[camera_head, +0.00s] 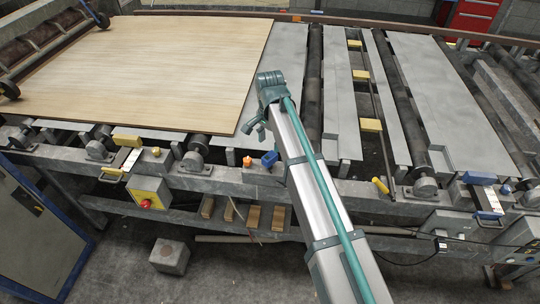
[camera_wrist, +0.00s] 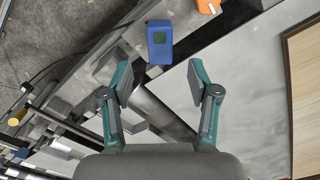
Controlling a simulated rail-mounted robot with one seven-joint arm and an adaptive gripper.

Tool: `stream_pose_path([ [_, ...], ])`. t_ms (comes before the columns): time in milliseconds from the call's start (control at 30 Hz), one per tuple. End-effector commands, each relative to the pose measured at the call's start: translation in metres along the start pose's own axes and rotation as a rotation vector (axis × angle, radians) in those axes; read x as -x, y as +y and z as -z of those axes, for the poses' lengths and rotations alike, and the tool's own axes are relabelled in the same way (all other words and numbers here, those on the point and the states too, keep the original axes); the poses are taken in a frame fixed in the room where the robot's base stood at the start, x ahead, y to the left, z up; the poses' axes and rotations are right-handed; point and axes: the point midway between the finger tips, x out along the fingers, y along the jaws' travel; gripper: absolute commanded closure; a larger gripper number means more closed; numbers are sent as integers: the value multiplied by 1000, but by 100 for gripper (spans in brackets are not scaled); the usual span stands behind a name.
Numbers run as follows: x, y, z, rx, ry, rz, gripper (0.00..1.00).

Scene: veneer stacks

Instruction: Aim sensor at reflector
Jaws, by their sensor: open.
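A small blue box (camera_head: 269,158), which looks like the sensor, sits on the front rail of the conveyor. In the wrist view the blue box (camera_wrist: 159,42) is upright in the picture, just beyond the gap between my fingers, with a small dark window on its face. My gripper (camera_head: 254,129) is open and empty, above the conveyor edge and a little behind the box. The wrist view shows my gripper's fingers (camera_wrist: 160,82) spread apart, not touching the box. I cannot pick out the reflector for certain.
An orange piece (camera_head: 247,161) sits left of the blue box; it also shows in the wrist view (camera_wrist: 207,5). A large veneer sheet (camera_head: 150,60) lies on the line at left. A yellow box with a red button (camera_head: 147,200) hangs below the rail. Yellow blocks (camera_head: 370,125) stand between plates at right.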

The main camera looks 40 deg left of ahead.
Motion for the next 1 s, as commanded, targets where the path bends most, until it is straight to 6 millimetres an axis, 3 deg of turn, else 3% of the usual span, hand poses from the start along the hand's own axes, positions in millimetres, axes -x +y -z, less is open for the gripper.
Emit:
stream_pose_path([
  [200,-36,1,0,1,-2,-2,40],
  [433,-66,0,0,1,-1,0,40],
  [900,-77,0,0,1,0,1,40],
  [1000,-77,0,0,1,0,1,56],
])
